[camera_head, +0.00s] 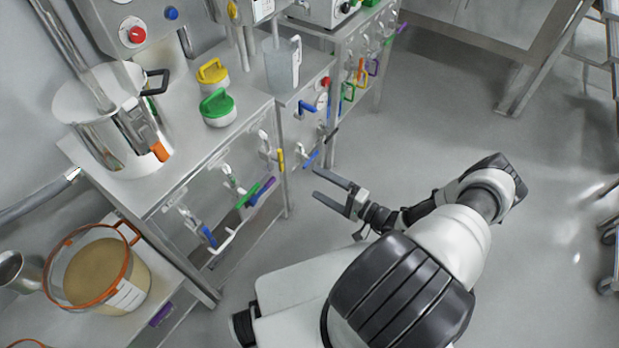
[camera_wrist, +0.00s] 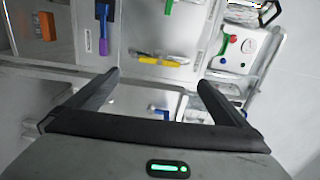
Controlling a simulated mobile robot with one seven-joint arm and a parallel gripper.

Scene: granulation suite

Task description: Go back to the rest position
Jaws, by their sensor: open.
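My gripper (camera_head: 324,190) is open and empty, held out over the floor in front of the steel benches. Its two fingers point left in the head view, toward the bench fronts with their hanging tools. In the wrist view my gripper (camera_wrist: 155,88) shows both fingers wide apart with nothing between them. My arm reaches up from the bottom of the head view and bends back toward the bench. The finger tips look apart from the bench, though the exact gap is hard to tell.
A clear jug (camera_head: 281,66) stands farther back. An orange-rimmed tub (camera_head: 97,275) of powder sits lower left.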

